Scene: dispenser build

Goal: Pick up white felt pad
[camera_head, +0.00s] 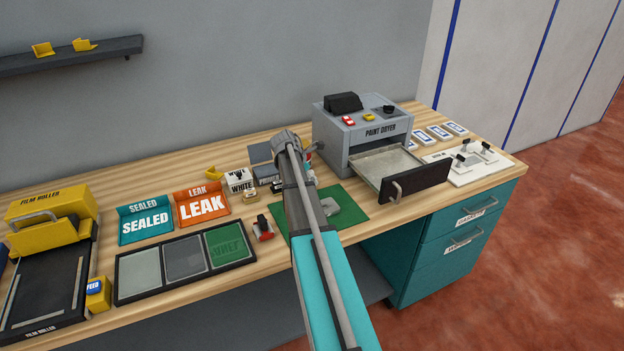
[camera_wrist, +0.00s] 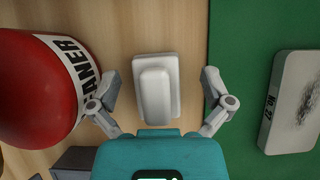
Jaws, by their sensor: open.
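The white felt pad (camera_wrist: 155,88) lies on the bare wood beside the green mat's edge in the wrist view. It looks like a pale rectangular block with a raised smaller part on top. My gripper (camera_wrist: 162,83) is open, one finger to each side of the pad, with visible gaps and no contact seen. In the head view my arm crosses the bench; I cannot make out the fingers or the pad there.
A red container (camera_wrist: 40,90) with lettering ending "ANER" stands close left of my left finger. The green mat (camera_wrist: 235,40) is on the right, bearing a smudged grey block (camera_wrist: 290,105). In the head view, a paint dryer (camera_head: 365,135) with its drawer (camera_head: 415,180) out stands right of my arm.

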